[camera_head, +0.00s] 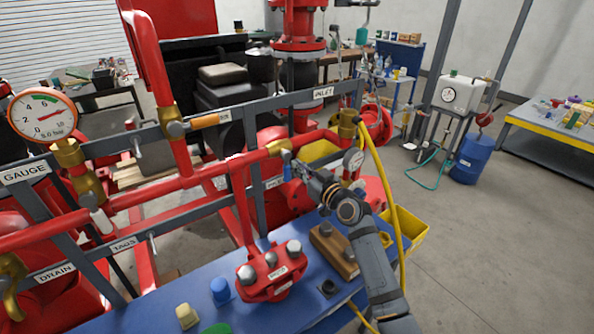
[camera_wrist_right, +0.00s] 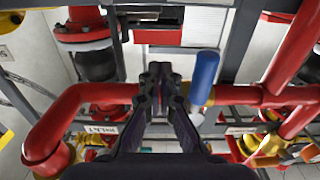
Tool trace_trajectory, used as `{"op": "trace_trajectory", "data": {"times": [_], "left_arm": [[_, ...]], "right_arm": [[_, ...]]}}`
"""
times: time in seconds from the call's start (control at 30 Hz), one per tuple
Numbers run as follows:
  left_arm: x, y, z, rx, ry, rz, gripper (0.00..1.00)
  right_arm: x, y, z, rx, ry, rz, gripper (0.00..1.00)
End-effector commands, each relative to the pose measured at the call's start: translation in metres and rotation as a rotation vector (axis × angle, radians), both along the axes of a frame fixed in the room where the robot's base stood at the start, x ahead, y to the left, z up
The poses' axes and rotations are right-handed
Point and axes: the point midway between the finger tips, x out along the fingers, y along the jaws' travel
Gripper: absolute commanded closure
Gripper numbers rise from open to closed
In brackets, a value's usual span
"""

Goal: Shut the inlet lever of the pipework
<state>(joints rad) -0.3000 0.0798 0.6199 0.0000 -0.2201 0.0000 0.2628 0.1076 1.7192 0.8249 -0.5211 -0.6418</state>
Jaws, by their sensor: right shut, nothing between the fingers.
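A lever with a blue grip (camera_head: 287,166) hangs from a brass valve (camera_head: 279,147) on the red horizontal pipe; I take it for the inlet lever. The blue grip stands upright in the right wrist view (camera_wrist_right: 205,70), across the pipe line. My right gripper (camera_head: 299,168) is just right of the blue grip in the head view. In the right wrist view its shut fingers (camera_wrist_right: 160,80) are empty and left of the grip, with a small gap showing. The gripper partly hides the pipework behind it. My left gripper is not in view.
A gauge (camera_head: 43,115), an orange-handled lever (camera_head: 208,121) and a white-handled lever (camera_head: 102,220) are further left on the pipework. A yellow hose (camera_head: 390,180) runs close to my right arm. The blue bench (camera_head: 160,312) holds a red valve block (camera_head: 272,275) below.

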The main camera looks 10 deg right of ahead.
Motion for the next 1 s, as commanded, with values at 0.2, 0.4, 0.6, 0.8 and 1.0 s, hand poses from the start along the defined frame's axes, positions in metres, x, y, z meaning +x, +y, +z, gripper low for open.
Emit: {"op": "trace_trajectory", "data": {"times": [0.2, 0.4, 0.6, 0.8, 1.0], "left_arm": [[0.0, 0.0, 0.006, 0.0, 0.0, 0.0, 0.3], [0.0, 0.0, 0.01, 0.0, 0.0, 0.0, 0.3], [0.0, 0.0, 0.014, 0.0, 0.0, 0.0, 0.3], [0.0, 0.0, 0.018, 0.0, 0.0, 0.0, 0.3], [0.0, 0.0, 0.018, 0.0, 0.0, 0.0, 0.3]], "right_arm": [[-0.019, -0.008, 0.0, -0.002, 0.002, -0.001, 1.0], [-0.041, -0.016, 0.0, -0.004, 0.001, -0.002, 1.0], [-0.064, -0.024, 0.0, -0.004, 0.002, -0.001, 1.0], [-0.082, -0.03, 0.001, -0.003, 0.001, -0.001, 1.0], [-0.085, -0.03, 0.0, 0.0, 0.0, 0.0, 1.0]]}}
